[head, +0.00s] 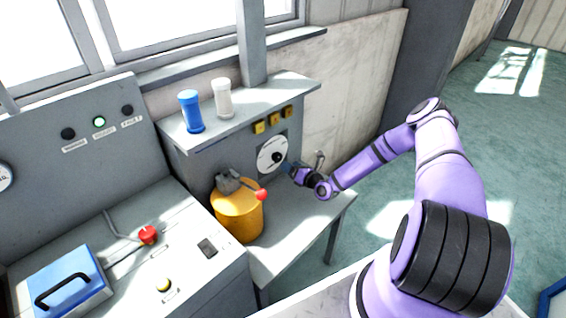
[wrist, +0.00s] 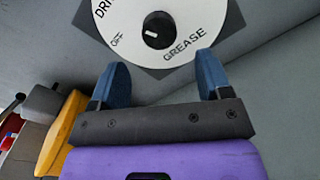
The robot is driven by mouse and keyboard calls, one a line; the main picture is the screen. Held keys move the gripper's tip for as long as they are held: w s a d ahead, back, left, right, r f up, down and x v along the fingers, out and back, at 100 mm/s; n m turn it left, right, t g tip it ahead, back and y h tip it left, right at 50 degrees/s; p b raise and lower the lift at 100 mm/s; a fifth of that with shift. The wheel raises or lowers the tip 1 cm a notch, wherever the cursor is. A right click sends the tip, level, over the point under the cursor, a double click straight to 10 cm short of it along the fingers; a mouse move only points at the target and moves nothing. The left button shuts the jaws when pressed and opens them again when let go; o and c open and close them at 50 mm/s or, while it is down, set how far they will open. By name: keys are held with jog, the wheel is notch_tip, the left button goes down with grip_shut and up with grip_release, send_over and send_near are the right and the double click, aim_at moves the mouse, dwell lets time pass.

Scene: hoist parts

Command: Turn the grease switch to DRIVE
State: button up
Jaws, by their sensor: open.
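The grease switch is a black knob (wrist: 158,30) on a round white dial plate (wrist: 190,20), lettered DRIVE (partly cut off), OFF and GREASE. The knob's white mark points left, toward OFF. In the head view the dial plate (head: 266,152) is on the front of the grey cabinet, below a row of yellow blocks. My gripper (wrist: 158,72) is open, its two blue fingers apart and empty, just below the knob in the wrist view. In the head view my gripper (head: 284,168) is close to the dial's lower right. I cannot tell the exact gap.
A yellow grease can (head: 238,218) with a red-tipped lever (head: 261,194) stands left of my gripper on the bench (head: 290,240). Blue (head: 190,112) and white (head: 222,98) cylinders stand on the cabinet top. A control desk (head: 190,255) is at the left. Open floor lies right.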

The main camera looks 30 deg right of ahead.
jog(key=shift+v, duration=1.75)
